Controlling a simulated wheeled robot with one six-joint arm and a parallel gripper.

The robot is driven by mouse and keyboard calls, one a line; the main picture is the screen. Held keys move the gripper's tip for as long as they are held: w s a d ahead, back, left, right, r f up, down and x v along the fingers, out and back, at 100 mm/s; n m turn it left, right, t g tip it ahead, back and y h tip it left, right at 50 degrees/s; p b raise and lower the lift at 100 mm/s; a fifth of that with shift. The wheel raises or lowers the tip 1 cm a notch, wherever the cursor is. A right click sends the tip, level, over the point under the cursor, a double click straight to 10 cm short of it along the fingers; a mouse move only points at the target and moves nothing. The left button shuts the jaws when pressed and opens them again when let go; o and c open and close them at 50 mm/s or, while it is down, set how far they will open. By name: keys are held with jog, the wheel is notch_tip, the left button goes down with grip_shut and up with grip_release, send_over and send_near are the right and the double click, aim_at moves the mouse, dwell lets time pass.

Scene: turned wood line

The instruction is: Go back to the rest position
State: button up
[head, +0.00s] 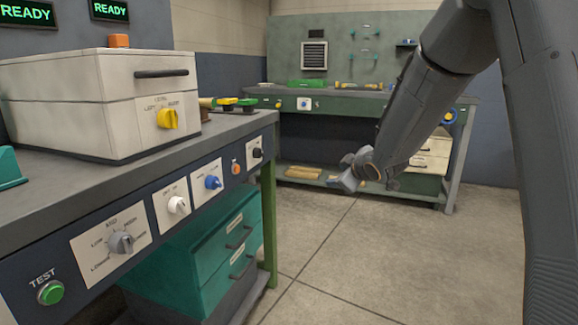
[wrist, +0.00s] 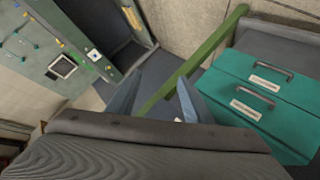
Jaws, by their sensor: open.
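My gripper (head: 355,178) hangs at the end of my grey arm, right of the middle in the head view, over the open floor between the two benches. In the wrist view my gripper (wrist: 155,98) shows as two blue-grey fingers spread apart with nothing between them. The jaws are open and empty. In the wrist view the fingers appear in front of a green bench leg (wrist: 190,68) and left of the teal drawers (wrist: 262,92). I cannot tell the exact distance to them.
The near bench (head: 215,133) on the left bears a white box with a yellow knob (head: 167,118). Its front panel has several knobs and a green button (head: 50,293). Teal drawers (head: 215,250) sit below. A green workbench (head: 420,98) stands at the back. Concrete floor (head: 400,260) between is clear.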

jog(key=s+d+f+m+g+h, duration=0.1)
jog(key=s+f+m+g, duration=0.25)
jog(key=s, duration=0.85)
jog(key=s+d+f+m+g+h, duration=0.1)
jog(key=s+d+f+m+g, duration=0.2)
jog(key=s, duration=0.9)
jog(key=s+f+m+g+h, duration=0.1)
jog(key=s+f+m+g, duration=0.3)
jog(key=s, duration=0.9)
jog(key=s+a+n+g, duration=0.1)
jog(key=s+a+n, duration=0.2)
jog(key=s+a, duration=0.5)
jog(key=s+a+n+g, duration=0.1)
jog(key=s+a+n, duration=0.25)
jog(key=a, duration=0.85)
jog(key=d+r+m+p, duration=0.3)
jog(key=d+r+p, duration=0.7)
jog(key=r+p, duration=0.2)
jog(key=d+r+m+p, duration=0.4)
jog(key=d+r+p, duration=0.6)
jog(key=r+p, duration=0.3)
jog(key=shift+s+r+p, duration=0.15)
jog(key=shift+s+p, duration=0.25)
jog(key=shift+p, duration=0.65)
jog(key=shift+t, duration=0.25)
